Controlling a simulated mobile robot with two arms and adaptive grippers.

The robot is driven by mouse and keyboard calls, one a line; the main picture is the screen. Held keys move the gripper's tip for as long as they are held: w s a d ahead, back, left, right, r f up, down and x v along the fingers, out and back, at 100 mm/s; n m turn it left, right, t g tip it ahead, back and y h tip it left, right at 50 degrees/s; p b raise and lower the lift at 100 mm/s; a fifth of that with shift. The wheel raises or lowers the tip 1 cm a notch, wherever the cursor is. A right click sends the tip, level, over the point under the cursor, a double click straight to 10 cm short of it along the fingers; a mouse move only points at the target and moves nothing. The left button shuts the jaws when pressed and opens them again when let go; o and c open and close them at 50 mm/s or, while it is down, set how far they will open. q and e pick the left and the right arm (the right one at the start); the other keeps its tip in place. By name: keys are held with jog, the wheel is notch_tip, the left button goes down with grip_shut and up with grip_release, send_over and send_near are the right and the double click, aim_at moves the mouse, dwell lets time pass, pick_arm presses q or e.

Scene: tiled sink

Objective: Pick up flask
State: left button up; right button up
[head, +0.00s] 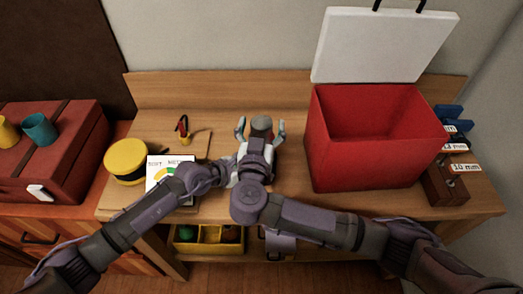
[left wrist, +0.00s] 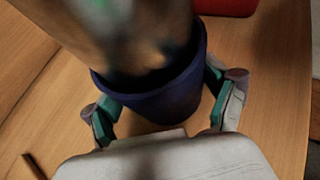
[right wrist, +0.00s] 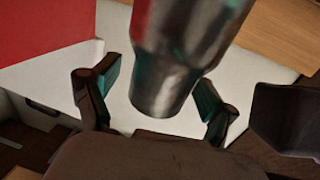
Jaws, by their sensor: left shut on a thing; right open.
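A shiny metallic flask (right wrist: 180,60) with a tapered end sits between the spread fingers of my right gripper (right wrist: 153,100) in the right wrist view. In the head view the right gripper (head: 261,128) surrounds the flask's dark round top (head: 261,124), over the middle of the bench. My left gripper (left wrist: 160,103) is shut on a dark blue cup-like part (left wrist: 165,100) in the left wrist view. A blurred, reflective body rises from that part; I cannot tell whether the blue part belongs to the flask. The left gripper is largely hidden behind my right arm in the head view.
A red box (head: 378,170) with a raised white lid (head: 383,45) stands right of the grippers. A yellow round container (head: 126,156), a printed sheet (head: 160,164) and a small tool holder (head: 184,138) lie left. A yellow bin (head: 208,245) is below the bench.

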grip_shut()
dwell(0.4)
notch_tip(320, 180, up, 10)
jog(key=shift+r, duration=0.1)
pick_arm(q)
jog(key=o, duration=0.7)
jog(key=shift+c, duration=0.2)
jog(key=v, duration=1.2)
jog(key=shift+f, duration=0.1)
